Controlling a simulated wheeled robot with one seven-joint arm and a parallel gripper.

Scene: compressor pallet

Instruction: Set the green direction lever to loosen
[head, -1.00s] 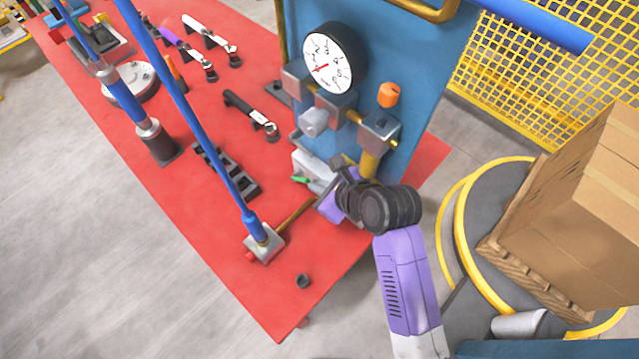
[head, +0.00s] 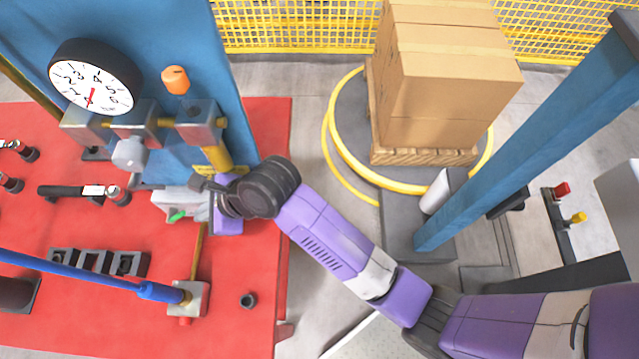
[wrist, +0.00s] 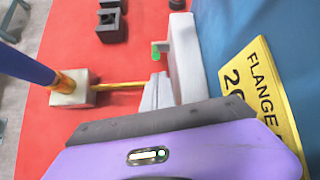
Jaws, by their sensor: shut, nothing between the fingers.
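The green direction lever (head: 178,216) is a small green tab at the front of a light grey block (head: 172,200) on the red table, below the blue panel. In the wrist view the green lever (wrist: 155,52) stands at the left side of the pale block (wrist: 184,60), beyond the gripper. My gripper (head: 212,208) is close to the right of the block in the head view, and its body hides part of the block. In the wrist view its purple body fills the bottom, and its fingertips (wrist: 158,98) look closed just short of the block. Contact with the block cannot be told.
A blue panel (head: 190,60) with a gauge (head: 95,77) and valve blocks stands behind. A yellow flange label (wrist: 258,85) is at the right in the wrist view. A brass rod, metal fitting (head: 186,300) and black rack (head: 100,262) lie in front. Boxes (head: 445,90) stand right.

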